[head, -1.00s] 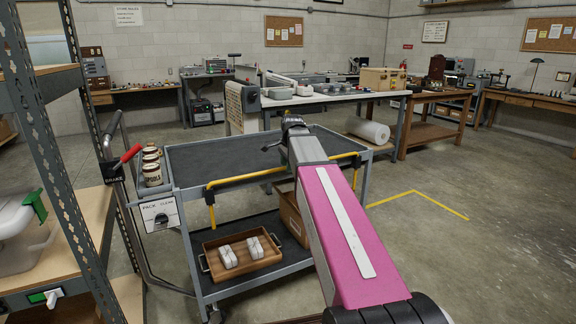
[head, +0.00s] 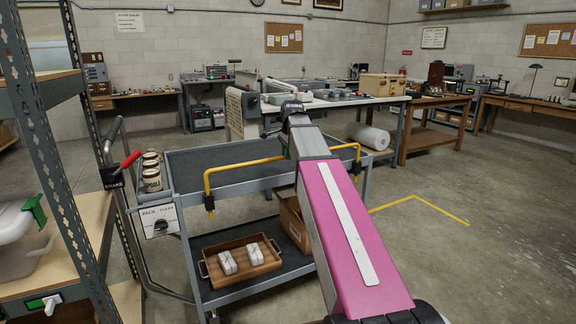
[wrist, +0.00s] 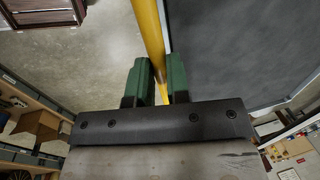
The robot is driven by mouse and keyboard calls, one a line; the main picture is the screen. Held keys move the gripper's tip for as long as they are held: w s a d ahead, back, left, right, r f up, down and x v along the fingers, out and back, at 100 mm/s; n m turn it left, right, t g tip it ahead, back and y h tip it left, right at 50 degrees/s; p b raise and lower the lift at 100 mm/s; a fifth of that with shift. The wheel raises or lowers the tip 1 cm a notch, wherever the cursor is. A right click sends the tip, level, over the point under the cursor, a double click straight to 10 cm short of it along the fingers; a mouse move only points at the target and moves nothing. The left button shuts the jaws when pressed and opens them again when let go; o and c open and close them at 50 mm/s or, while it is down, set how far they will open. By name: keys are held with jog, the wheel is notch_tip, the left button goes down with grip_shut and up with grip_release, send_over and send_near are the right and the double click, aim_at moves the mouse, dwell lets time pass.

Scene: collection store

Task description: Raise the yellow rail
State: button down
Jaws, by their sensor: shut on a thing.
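The yellow rail (head: 240,164) stands above the near long side of the grey cart (head: 178,228) in the head view, with its bent ends reaching down to the cart's frame. My arm hides its middle. In the wrist view the rail (wrist: 149,35) runs between the two green fingers of my gripper (wrist: 156,82), which is shut on it. In the head view the gripper is mostly hidden behind my arm. The cart's dark top (wrist: 235,45) lies to the right of the rail in the wrist view.
Several labelled jars (head: 152,179) stand at the cart's left end, above a panel with a dial (head: 160,225). A wooden tray (head: 208,262) with white items and a cardboard box (head: 292,222) sit on the lower shelf. A metal shelf rack (head: 48,170) stands close at left.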

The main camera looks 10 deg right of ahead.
notch_tip(320, 180, up, 7)
jog(key=shift+w+r, duration=0.1)
jog(key=shift+r, duration=0.1)
jog(key=c, duration=1.1)
grip_release()
jog(key=shift+r, duration=0.1)
notch_tip(320, 180, up, 10)
jog(key=s, duration=0.2)
jog(key=shift+d+r, duration=0.2)
jog(key=shift+d, duration=0.1)
jog(key=shift+s, duration=0.1)
